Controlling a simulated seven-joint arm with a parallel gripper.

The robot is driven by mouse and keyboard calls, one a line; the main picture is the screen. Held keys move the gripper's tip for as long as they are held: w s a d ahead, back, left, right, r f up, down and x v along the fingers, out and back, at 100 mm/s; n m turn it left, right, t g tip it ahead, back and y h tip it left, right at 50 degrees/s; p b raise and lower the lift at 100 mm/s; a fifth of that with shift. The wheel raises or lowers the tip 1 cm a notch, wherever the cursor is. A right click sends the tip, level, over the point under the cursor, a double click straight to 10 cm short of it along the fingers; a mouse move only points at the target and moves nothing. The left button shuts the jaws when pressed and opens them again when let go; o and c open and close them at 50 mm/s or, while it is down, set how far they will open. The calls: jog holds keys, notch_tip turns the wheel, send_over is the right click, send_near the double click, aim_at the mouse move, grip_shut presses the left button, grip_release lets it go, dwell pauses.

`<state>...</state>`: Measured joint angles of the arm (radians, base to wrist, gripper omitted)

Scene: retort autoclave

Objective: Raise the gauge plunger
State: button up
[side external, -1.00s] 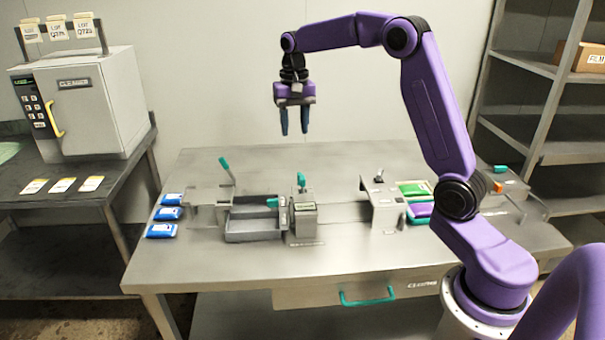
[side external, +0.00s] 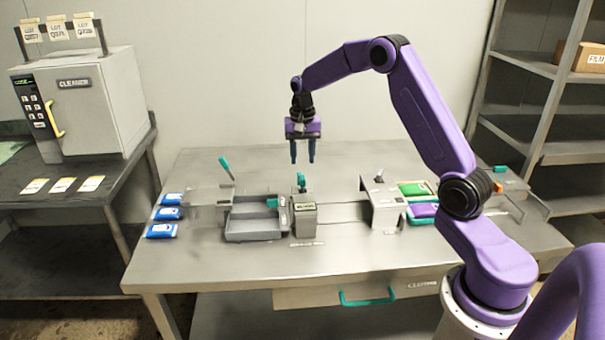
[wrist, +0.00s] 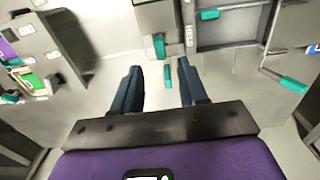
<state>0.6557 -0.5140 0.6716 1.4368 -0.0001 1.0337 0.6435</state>
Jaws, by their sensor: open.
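A small grey gauge block (side external: 305,222) with a dark display on its top face stands near the middle of the table. A teal-topped plunger (side external: 301,182) rises at its back; I cannot tell how far it is raised. My gripper (side external: 302,158) is open and empty, pointing down in the air above and behind the plunger. In the wrist view my gripper (wrist: 157,80) shows its two blue fingers apart. A teal piece (wrist: 168,76) shows between them, and another teal piece (wrist: 159,46) sits by the block beyond.
A grey tray (side external: 250,237) with a teal handle lies left of the gauge. A stand with a teal lever (side external: 226,166) is behind it. A grey bracket (side external: 382,215) and green and purple packs stand right. Blue packs (side external: 167,214) line the left edge. The table's back is clear.

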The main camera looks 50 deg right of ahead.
aim_at(303, 177)
jog(key=shift+f, duration=3.2)
grip_shut()
